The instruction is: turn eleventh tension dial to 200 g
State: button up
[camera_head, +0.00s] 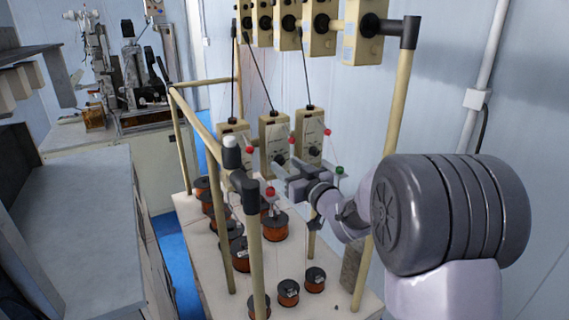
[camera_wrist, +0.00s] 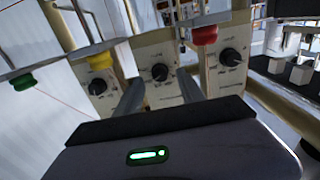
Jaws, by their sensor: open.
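Three cream tension units with black dials face my gripper in the wrist view: a left dial (camera_wrist: 97,87), a middle dial (camera_wrist: 160,76) and a right dial (camera_wrist: 230,57). I cannot tell which is the eleventh, and the scale marks are too small to read. My gripper (camera_wrist: 161,82) is open, its two fingers on either side of the middle dial in the picture. Contact with the dial cannot be told. In the head view my gripper (camera_head: 279,171) is in front of the middle tension unit (camera_head: 274,130), partly covering its lower part.
Thin wire arms with red (camera_head: 292,141) and green (camera_head: 340,170) ends stick out near my gripper. A beige post (camera_head: 394,130) stands close to my arm. Copper spools (camera_head: 274,226) stand on the bench below. More units (camera_head: 365,30) hang above.

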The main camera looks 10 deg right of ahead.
jog(key=shift+x, duration=0.8)
grip_shut()
jog(key=shift+b, duration=0.35)
